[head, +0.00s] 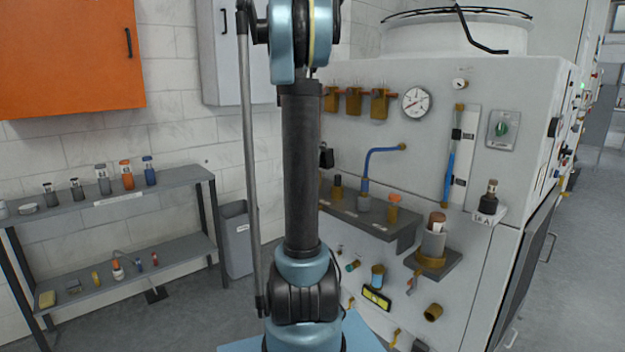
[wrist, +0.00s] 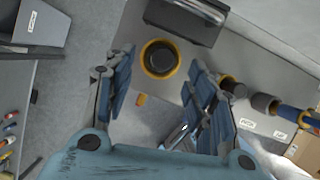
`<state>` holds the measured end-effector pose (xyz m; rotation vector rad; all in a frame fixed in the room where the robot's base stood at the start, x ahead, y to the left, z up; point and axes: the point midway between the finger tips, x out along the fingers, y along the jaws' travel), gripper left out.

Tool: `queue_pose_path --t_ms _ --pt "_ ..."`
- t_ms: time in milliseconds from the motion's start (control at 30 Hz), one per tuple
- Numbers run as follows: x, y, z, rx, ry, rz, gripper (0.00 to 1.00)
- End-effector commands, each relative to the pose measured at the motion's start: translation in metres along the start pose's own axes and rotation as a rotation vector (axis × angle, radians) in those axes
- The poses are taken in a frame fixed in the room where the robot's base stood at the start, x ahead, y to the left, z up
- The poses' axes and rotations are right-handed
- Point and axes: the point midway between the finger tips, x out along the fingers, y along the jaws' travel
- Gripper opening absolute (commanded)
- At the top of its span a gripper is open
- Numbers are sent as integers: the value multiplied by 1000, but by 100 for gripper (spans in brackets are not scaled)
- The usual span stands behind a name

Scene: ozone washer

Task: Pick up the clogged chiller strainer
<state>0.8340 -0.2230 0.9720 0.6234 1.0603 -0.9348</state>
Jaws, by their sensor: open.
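No part in view carries a readable strainer label, so I cannot tell for sure which is the clogged chiller strainer. In the wrist view, a dark round part with a yellow rim (wrist: 160,59) shows between and beyond the fingers of my gripper (wrist: 160,85). The gripper is open and empty, with its fingers apart on both sides. In the head view, a grey cylinder with a brown top (head: 433,240) stands upright in a yellow collar on a small ledge of the machine. My gripper is outside the head view.
The machine's upper ledge (head: 370,222) holds several fittings, one with a blue hose (head: 372,160). A gauge (head: 416,102) is above. A shelf rack (head: 110,209) with bottles and a grey bin (head: 236,240) stand left. Loose fittings hang on the lower panel. Floor is clear at right.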

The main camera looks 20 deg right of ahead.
Motion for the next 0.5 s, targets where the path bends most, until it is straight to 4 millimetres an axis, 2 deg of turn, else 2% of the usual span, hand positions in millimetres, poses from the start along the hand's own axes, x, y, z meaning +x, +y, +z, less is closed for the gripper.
queue_pose_path --t_ms 167,500 --pt "10 -1 -1 0 0 0 50" --pt "51 -5 -5 2 0 0 50"
